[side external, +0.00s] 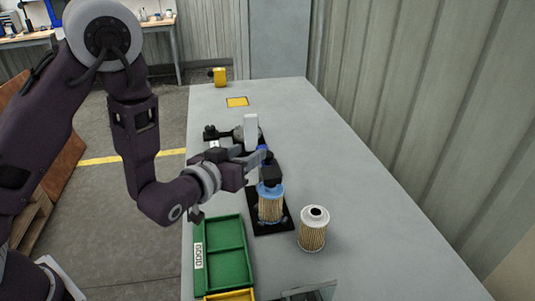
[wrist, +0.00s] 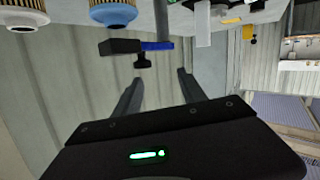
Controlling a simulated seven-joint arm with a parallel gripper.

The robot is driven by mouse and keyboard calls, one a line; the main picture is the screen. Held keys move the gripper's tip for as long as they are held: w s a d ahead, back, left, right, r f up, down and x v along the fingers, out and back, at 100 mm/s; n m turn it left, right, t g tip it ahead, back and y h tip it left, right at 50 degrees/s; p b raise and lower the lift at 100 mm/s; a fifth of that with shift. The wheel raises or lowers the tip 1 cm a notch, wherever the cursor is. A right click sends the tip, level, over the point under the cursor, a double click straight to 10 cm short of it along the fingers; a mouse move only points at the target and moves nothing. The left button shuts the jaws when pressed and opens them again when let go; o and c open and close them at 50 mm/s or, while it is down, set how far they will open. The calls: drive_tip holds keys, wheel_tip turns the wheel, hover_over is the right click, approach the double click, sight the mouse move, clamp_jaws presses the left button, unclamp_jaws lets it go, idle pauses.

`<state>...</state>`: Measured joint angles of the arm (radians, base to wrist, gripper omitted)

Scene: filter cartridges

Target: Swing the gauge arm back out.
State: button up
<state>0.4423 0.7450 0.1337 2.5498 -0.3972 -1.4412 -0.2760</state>
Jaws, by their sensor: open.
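The gauge arm shows in the wrist view as a blue bar (wrist: 158,46) on a grey post, with a black head (wrist: 120,47) at its end. In the side view the black head (side external: 264,175) is over the blue-capped cartridge (side external: 270,206), which stands upright on a black base. That cartridge also shows at the top of the inverted wrist view (wrist: 112,13). Whether head and cap touch, I cannot tell. My gripper (side external: 262,157) is open and empty beside the gauge arm. In the wrist view its spread fingers (wrist: 158,74) point toward the bar and head, apparently without gripping them.
A loose pale-topped cartridge (side external: 313,231) stands right of the base. A green tray (side external: 246,252) labelled GOOD lies at the front left, with a yellow tray (side external: 230,295) below it. A white upright piece (side external: 250,131) stands behind my gripper. The table's right side is clear.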

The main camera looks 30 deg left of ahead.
sight(268, 154)
drive_tip(key=w+t, duration=0.1)
drive_tip(key=w, duration=0.1)
drive_tip(key=w+d+f+m+h, duration=0.1)
drive_tip(key=w+d+f+m+t, duration=0.1)
drive_tip(key=w, duration=0.1)
drive_tip(key=shift+w+d+f+t, duration=0.1)
drive_tip(key=shift+w+d+t, duration=0.1)
drive_tip(key=shift+w+t, duration=0.1)
clamp_jaws()
idle(1.4)
